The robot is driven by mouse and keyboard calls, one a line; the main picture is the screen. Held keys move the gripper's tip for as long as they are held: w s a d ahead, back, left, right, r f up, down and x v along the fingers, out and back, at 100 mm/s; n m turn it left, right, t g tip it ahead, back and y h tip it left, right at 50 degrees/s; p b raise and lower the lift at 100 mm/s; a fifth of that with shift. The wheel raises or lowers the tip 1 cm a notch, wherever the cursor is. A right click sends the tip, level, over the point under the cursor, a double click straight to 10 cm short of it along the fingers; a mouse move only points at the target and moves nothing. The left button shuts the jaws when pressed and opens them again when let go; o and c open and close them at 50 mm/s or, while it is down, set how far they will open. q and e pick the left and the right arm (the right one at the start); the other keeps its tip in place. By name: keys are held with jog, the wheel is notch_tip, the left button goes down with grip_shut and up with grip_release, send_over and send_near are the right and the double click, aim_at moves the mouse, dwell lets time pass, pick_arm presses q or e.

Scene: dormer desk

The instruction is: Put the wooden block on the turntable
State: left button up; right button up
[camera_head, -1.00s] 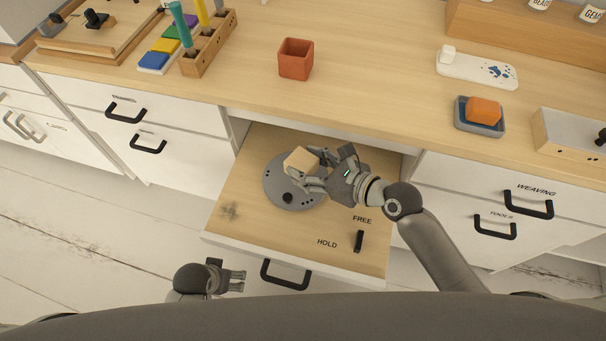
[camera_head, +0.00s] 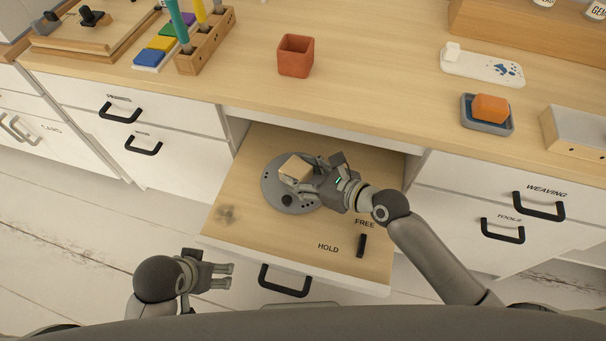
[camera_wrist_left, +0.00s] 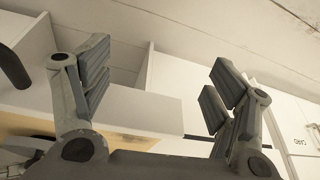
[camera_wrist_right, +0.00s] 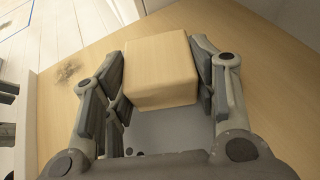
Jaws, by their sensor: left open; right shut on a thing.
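The wooden block (camera_head: 296,167) is a light wood cube between the fingers of my right gripper (camera_head: 305,178). In the right wrist view the block (camera_wrist_right: 160,72) sits between both finger pads of the right gripper (camera_wrist_right: 162,85), which is shut on it. The grey round turntable (camera_head: 272,187) lies in the open drawer, beneath the block and gripper. Whether the block touches the turntable cannot be told. My left gripper (camera_head: 225,275) is open and empty in front of the drawer; its spread fingers show in the left wrist view (camera_wrist_left: 160,85).
The open drawer (camera_head: 240,232) has a black lever (camera_head: 361,245) beside the words FREE and HOLD. On the desk above stand an orange cup (camera_head: 295,57), a pen rack (camera_head: 207,45), a white tray (camera_head: 470,64) and an orange block in a grey dish (camera_head: 487,125).

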jog(key=shift+f, duration=0.1)
jog(key=o, duration=0.8)
jog(key=shift+c, duration=0.2)
jog(key=shift+s+d+r, duration=0.25)
jog(key=shift+d, duration=0.05)
pick_arm(q)
notch_tip(320, 180, down, 9)
jog(key=p, duration=0.2)
jog(key=shift+w+d+r+g, duration=0.15)
jog(key=shift+g, duration=0.15)
pick_arm(e)
jog(key=v, duration=1.1)
